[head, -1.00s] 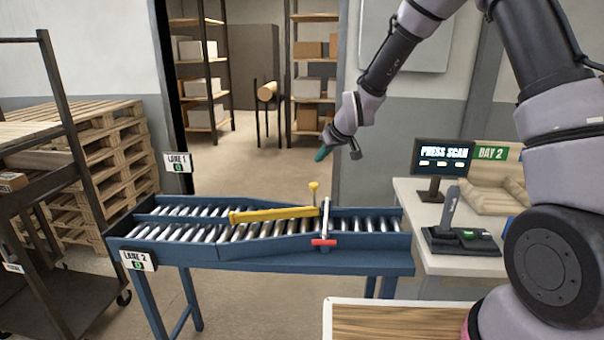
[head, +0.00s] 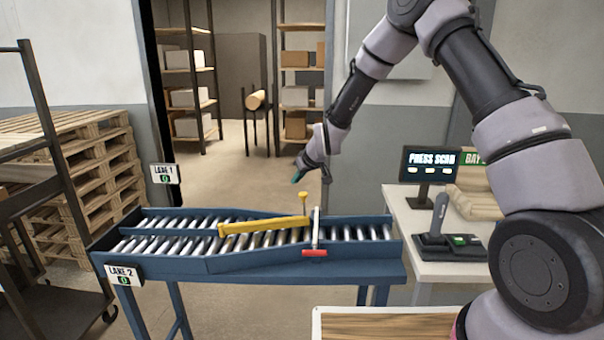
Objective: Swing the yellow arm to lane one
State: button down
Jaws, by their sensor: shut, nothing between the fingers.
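The yellow arm (head: 262,226) lies across the rollers of the blue conveyor (head: 285,266). Its yellow knob (head: 303,196) stands up on a post at its right end, and its free end points left toward the fork. The lane 1 sign (head: 164,173) is at the far left branch, and the lane 2 sign (head: 124,275) is at the near left branch. Both show a green 0. My gripper (head: 297,178) is shut and empty. In the picture it is just above the yellow knob, apart from it, with its dark teal fingertips pointing down-left.
A white gate with a red bar (head: 315,252) crosses the conveyor right of the yellow arm. A table (head: 420,222) with a "PRESS SCAN" screen (head: 429,163) and a scanner (head: 440,215) stands right. Pallets (head: 85,165) and a dark cart (head: 40,220) are left. No parcel shows on the rollers.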

jog(key=shift+s+d+f, duration=0.35)
jog(key=shift+s+f, duration=0.15)
jog(key=shift+f, duration=0.1)
jog(key=shift+s+d+f, duration=0.35)
jog(key=shift+s+f, duration=0.15)
jog(key=shift+f, duration=0.05)
jog(key=shift+s, duration=0.1)
